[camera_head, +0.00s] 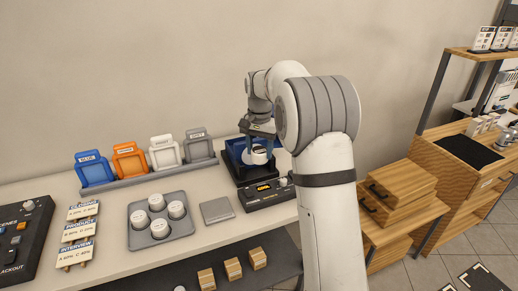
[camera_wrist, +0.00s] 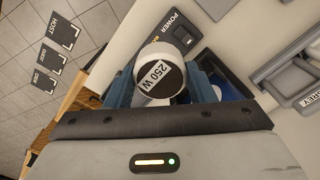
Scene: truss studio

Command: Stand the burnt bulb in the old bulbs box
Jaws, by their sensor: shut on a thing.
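My gripper (camera_head: 258,150) is shut on a white bulb (camera_head: 258,157), with a blue finger on each side of it. In the wrist view the bulb (camera_wrist: 152,57) shows a round end with a dark patch and a "250 W" label, between the fingers (camera_wrist: 152,90). The bulb is over or inside a dark, blue-sided open holder (camera_head: 231,158) at the back right of the table. Its lower end is hidden, so I cannot tell whether it touches the holder. No label reading old bulbs is legible.
A grey tray (camera_head: 137,240) holds several white bulbs. A grey flat plate (camera_head: 216,210) lies between. Coloured cases stand in a rack (camera_head: 150,175) at the back.

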